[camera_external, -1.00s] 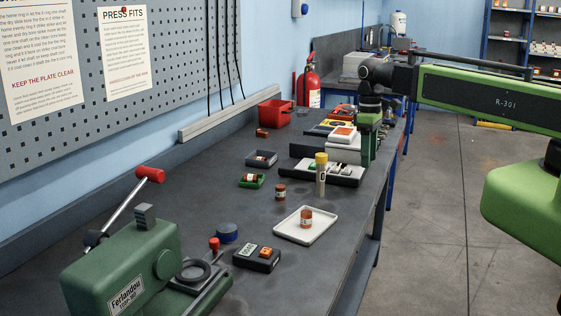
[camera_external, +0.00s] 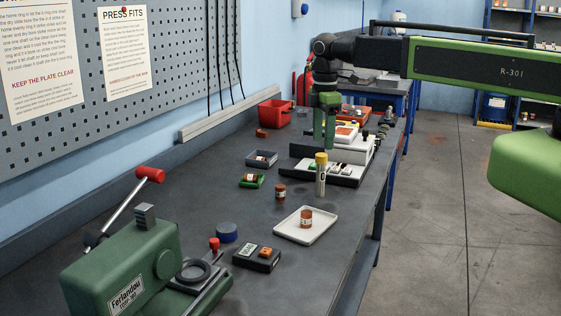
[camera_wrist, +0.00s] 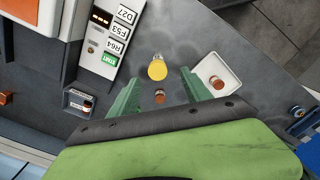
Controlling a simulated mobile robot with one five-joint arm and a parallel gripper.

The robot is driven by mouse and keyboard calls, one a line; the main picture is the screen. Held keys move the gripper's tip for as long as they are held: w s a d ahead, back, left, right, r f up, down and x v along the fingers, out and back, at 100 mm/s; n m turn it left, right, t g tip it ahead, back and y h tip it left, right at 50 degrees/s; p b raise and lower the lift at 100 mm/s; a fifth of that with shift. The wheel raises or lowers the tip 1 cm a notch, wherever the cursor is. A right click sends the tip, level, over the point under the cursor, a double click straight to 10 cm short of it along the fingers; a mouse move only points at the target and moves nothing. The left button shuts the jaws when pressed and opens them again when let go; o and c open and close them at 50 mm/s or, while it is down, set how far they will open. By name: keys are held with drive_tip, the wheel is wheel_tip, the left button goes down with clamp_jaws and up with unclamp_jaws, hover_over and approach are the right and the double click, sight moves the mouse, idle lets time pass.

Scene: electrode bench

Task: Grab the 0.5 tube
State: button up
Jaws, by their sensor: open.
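A pale upright tube (camera_external: 321,178) with a yellow cap stands on the bench between the black tray and the white tray; its marking is too small to read. In the wrist view I see its yellow cap (camera_wrist: 157,69) from above, between my green fingers in the picture. My gripper (camera_external: 325,146) points down, open and empty, above and beyond the tube in the external view, beside the white instrument. It is apart from the tube. In the wrist view my gripper (camera_wrist: 160,78) shows both fingers spread wide. No readable 0.5 shows.
A brown jar (camera_external: 280,192) stands near the tube, and another (camera_external: 306,218) sits on a white tray (camera_external: 290,236). A green press (camera_external: 120,265) and a black block (camera_external: 257,260) are at the front. Bare bench surrounds the tube.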

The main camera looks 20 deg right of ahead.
sight(321, 171)
drive_tip(key=f+b, duration=0.3)
drive_tip(key=f, duration=0.1)
drive_tip(key=f+b, duration=0.7)
drive_tip(key=shift+w+f, duration=0.25)
drive_tip(key=shift+f, duration=0.05)
drive_tip(key=shift+r, duration=0.2)
clamp_jaws()
